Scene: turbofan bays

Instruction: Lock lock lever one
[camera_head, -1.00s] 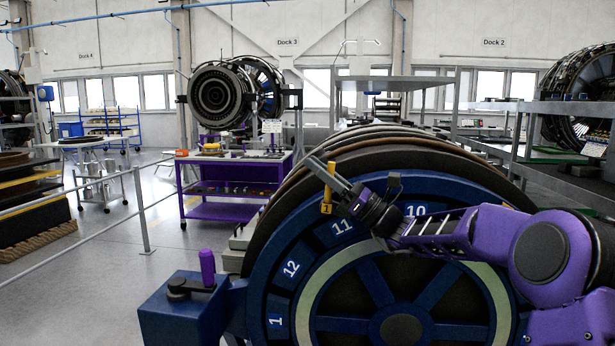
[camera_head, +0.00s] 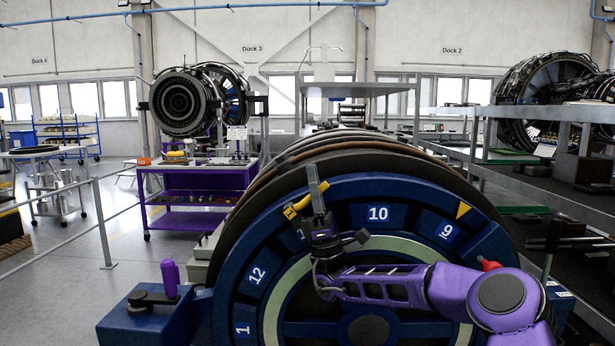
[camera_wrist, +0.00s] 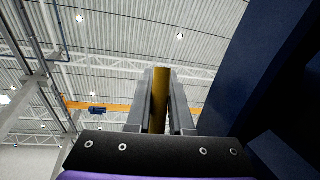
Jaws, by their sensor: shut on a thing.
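Lock lever one is a yellow lever (camera_head: 294,208) at the upper-left rim of the big blue numbered wheel (camera_head: 400,189). It is tilted, with its lower end to the left. My gripper (camera_head: 318,190) is at the rim with its grey fingers pointing up, closed on the lever. In the wrist view the yellow lever (camera_wrist: 159,100) stands between the two grey fingers of my gripper (camera_wrist: 160,98). The lever's mount is hidden behind my gripper, and the 11 plate is mostly covered.
A blue box (camera_head: 150,318) with a purple-handled crank (camera_head: 170,278) stands left of the wheel. A purple cart (camera_head: 195,192) and a rail (camera_head: 103,225) stand behind on the left. Grey shelving (camera_head: 540,115) is on the right.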

